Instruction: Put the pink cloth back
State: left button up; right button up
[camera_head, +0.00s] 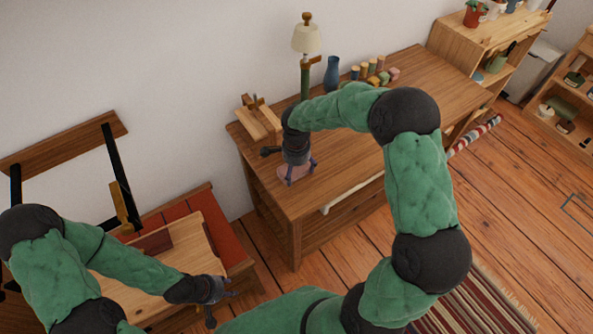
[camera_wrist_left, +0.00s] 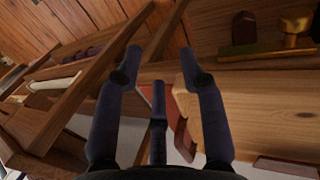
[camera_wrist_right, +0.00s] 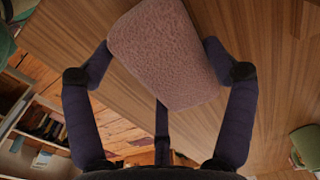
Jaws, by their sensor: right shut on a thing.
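The pink cloth (camera_wrist_right: 165,50) is a folded, rounded block of textured fabric between the fingers of my right gripper (camera_wrist_right: 160,62) in the right wrist view. In the head view the cloth (camera_head: 284,172) is partly hidden by my right gripper (camera_head: 298,174), which points down over the left end of the wooden desk (camera_head: 330,185). I cannot tell whether the cloth touches the desktop. My left gripper (camera_head: 222,306) is open and empty, low over the wooden bench at lower left; its spread fingers show in the left wrist view (camera_wrist_left: 160,58).
A lamp (camera_head: 306,40), a blue vase (camera_head: 332,73), several small coloured pots (camera_head: 368,68) and a wooden holder (camera_head: 258,120) stand along the desk's back. Shelves (camera_head: 475,40) stand at the right. The desktop right of my forearm is mostly clear.

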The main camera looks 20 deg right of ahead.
aim_at(296, 169)
jog(key=shift+f, duration=0.1)
jog(key=o, duration=0.9)
jog(key=shift+c, duration=0.2)
jog(key=shift+r, duration=0.35)
notch_tip(296, 169, up, 12)
jog(key=p, duration=0.4)
jog(key=shift+f, duration=0.15)
